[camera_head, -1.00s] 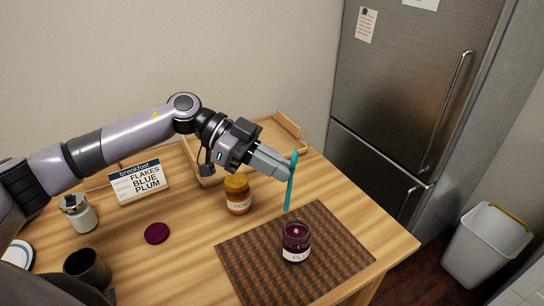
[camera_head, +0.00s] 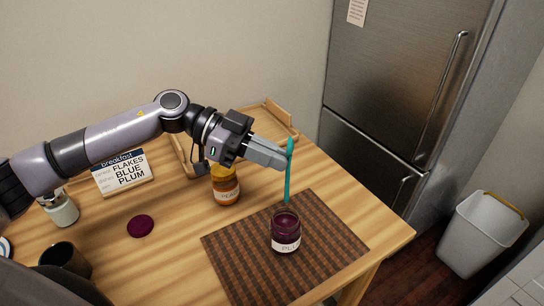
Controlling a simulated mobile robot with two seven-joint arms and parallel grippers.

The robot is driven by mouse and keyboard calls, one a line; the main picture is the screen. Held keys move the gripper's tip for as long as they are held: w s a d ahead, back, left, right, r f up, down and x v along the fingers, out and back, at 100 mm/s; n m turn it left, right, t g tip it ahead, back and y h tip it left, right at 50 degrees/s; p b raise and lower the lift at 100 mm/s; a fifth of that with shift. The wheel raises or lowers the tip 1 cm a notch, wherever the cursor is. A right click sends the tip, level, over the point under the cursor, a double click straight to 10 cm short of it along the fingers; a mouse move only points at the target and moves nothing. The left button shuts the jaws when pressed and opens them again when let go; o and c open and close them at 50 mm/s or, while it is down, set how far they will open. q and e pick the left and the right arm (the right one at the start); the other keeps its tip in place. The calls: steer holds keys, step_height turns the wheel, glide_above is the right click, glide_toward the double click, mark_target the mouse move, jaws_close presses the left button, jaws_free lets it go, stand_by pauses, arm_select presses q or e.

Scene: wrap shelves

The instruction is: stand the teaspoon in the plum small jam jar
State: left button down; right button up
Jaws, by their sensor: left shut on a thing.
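The teal teaspoon (camera_head: 287,178) is held upright by my left gripper (camera_head: 284,160), which is shut on its upper part. Its lower end comes down to the mouth of the plum small jam jar (camera_head: 286,233); I cannot tell whether the tip is inside, above or behind the rim. The jar is open, dark purple, with a white label, and stands on the brown checked placemat (camera_head: 242,263). A plum-coloured round lid (camera_head: 140,226) lies on the table to the left. My right gripper is not in view.
A breakfast sign (camera_head: 123,172), a dark mug (camera_head: 66,258) and a white-bodied jar (camera_head: 62,211) are at the left. A wooden tray (camera_head: 268,111) lies behind. The placemat around the plum jar is clear.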

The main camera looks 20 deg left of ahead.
mark_target(285, 182)
arm_select(q)
step_height(285, 182, down, 5)
steer(key=b, duration=0.4)
steer(key=shift+f+b, duration=0.8)
steer(key=shift+f, duration=2.2)
steer(key=c, duration=1.1)
jaws_free()
steer(key=shift+c, duration=0.2)
